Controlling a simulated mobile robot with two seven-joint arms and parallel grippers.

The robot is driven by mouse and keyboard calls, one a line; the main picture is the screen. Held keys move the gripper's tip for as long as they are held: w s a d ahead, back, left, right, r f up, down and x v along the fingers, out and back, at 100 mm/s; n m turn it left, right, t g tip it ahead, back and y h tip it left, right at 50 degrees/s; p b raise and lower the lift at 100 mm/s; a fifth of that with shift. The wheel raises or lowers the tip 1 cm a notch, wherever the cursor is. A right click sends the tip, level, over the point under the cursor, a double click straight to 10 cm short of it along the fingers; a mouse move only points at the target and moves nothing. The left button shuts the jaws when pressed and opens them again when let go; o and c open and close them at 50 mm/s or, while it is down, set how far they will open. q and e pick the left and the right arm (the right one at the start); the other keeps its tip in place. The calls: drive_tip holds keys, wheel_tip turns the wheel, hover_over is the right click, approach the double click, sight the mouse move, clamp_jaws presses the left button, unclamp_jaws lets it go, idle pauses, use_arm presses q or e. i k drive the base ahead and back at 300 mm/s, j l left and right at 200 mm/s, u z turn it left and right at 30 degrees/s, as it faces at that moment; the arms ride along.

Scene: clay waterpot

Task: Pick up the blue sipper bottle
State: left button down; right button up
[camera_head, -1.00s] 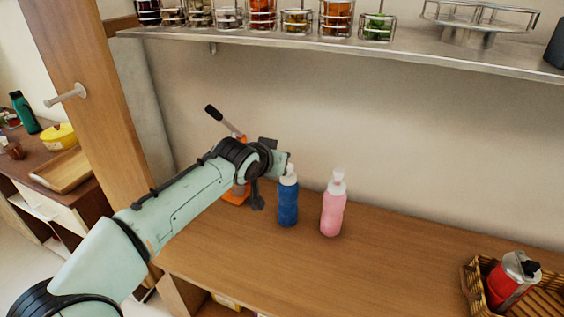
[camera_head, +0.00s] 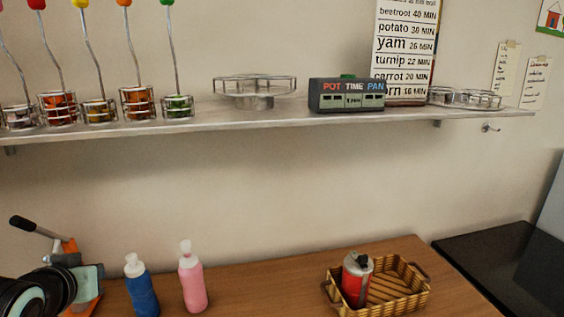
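The blue sipper bottle (camera_head: 143,293) stands upright on the wooden counter at the lower left, with a white cap and its base cut off by the picture edge. A pink bottle (camera_head: 192,283) of the same kind stands just to its right. My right gripper is out of view.
An orange device with a dark-handled lever (camera_head: 38,228) stands behind my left gripper. A wicker basket (camera_head: 408,299) with a red can (camera_head: 356,281) sits to the right. A metal shelf (camera_head: 290,117) with jars and a timer box crosses above. The counter between pink bottle and basket is clear.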

sight(139, 284)
drive_tip(key=k+l, duration=0.2)
drive_tip(key=k, duration=0.2)
drive_tip(key=k+l, duration=0.15)
drive_tip(key=k, duration=0.25)
